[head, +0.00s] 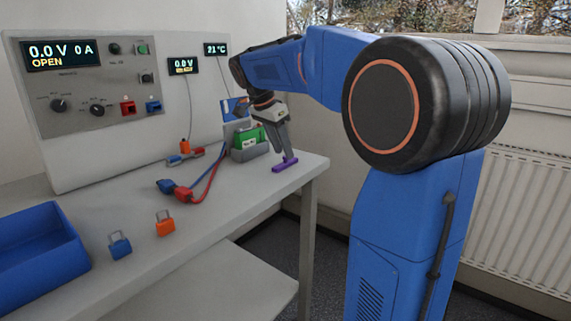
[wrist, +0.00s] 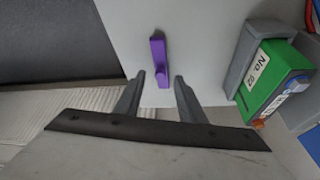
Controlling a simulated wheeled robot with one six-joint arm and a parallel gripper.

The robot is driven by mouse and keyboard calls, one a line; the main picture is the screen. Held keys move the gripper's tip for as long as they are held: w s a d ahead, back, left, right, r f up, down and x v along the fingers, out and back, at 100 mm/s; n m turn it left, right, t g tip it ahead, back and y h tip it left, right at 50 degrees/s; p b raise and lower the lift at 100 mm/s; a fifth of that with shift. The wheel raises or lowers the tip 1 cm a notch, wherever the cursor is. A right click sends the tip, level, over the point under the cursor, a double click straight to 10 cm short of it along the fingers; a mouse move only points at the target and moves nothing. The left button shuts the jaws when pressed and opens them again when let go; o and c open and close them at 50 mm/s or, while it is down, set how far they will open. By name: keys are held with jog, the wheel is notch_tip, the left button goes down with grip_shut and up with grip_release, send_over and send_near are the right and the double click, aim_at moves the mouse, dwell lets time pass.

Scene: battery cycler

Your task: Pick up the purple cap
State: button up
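The purple cap (head: 285,164) lies on the table top near its right end in the head view. In the wrist view the purple cap (wrist: 159,60) is a long narrow bar with a raised knob, its near end just beyond the fingertips. My gripper (head: 284,152) points down close above the cap. In the wrist view my gripper (wrist: 162,76) is open, with one finger to each side of the cap's line and nothing held. I cannot tell the exact height of the fingertips above the table.
Red and blue leads (head: 207,181), an orange padlock (head: 165,224), a blue padlock (head: 120,246) and a blue bin (head: 42,245) are further left. The table edge is close to the cap.

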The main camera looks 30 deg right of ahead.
jog(key=shift+x, duration=0.9)
grip_shut()
